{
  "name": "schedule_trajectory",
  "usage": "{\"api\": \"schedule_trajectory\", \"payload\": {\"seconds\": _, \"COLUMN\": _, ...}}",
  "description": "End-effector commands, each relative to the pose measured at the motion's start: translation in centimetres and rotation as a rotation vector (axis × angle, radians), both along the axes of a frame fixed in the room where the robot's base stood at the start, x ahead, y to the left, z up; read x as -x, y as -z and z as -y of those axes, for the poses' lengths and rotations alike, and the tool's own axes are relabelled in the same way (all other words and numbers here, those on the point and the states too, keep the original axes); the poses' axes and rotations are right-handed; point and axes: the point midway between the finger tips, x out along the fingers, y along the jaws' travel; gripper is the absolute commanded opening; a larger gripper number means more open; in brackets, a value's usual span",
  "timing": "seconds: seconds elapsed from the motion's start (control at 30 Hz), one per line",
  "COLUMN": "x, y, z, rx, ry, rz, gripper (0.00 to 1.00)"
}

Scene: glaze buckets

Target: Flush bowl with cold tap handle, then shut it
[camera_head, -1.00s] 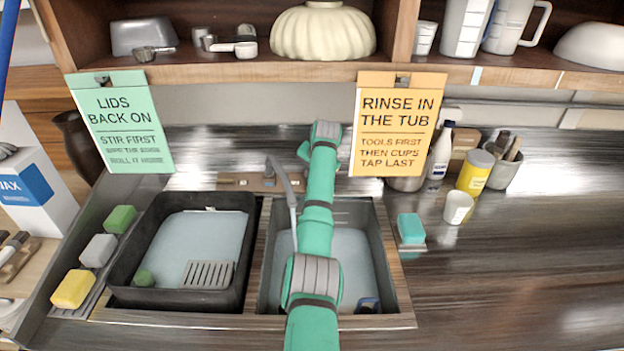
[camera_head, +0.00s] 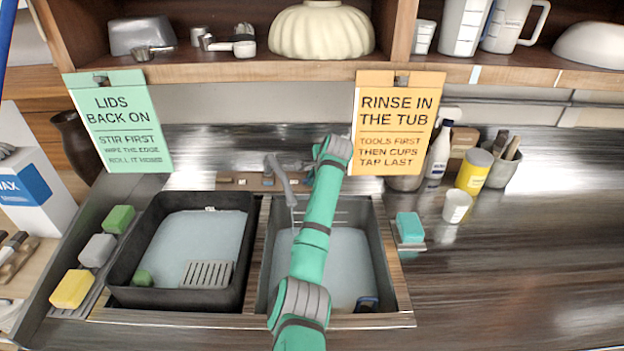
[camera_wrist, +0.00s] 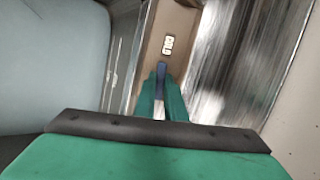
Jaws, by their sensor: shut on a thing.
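The grey tap spout (camera_head: 281,180) rises from the tan ledge behind the sink and hangs over the right bowl (camera_head: 386,262). A thin pale line, which looks like running water, drops from its tip. The bowl holds pale bluish water, partly hidden by my arm. In the wrist view, my gripper (camera_wrist: 160,97) has its two green fingers closed on a narrow blue handle (camera_wrist: 161,70), which looks like the cold tap handle. The handle stands at the tan ledge (camera_wrist: 182,22). In the head view, my wrist hides the fingers and the handle.
Left of the bowl is a black tub (camera_head: 121,262) with water, a grate and a green sponge. A teal sponge (camera_head: 410,227) lies to the right. The orange sign (camera_head: 398,120) hangs close beside my wrist. The right counter front is clear.

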Motion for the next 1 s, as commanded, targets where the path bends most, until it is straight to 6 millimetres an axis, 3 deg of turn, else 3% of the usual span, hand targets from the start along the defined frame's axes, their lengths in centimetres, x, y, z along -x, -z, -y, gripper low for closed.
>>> {"api": "schedule_trajectory", "payload": {"seconds": 0.8, "x": 0.04, "y": -0.01, "z": 0.20, "rx": -0.075, "ry": 0.104, "rz": 0.001, "gripper": 0.00}}
{"api": "schedule_trajectory", "payload": {"seconds": 0.83, "x": 0.04, "y": -0.01, "z": 0.21, "rx": -0.075, "ry": 0.104, "rz": 0.001, "gripper": 0.13}}
{"api": "schedule_trajectory", "payload": {"seconds": 0.9, "x": 0.04, "y": 0.00, "z": 0.19, "rx": -0.074, "ry": 0.103, "rz": 0.001, "gripper": 0.29}}
{"api": "schedule_trajectory", "payload": {"seconds": 1.0, "x": 0.04, "y": 0.01, "z": 0.14, "rx": -0.074, "ry": 0.103, "rz": 0.000, "gripper": 0.29}}
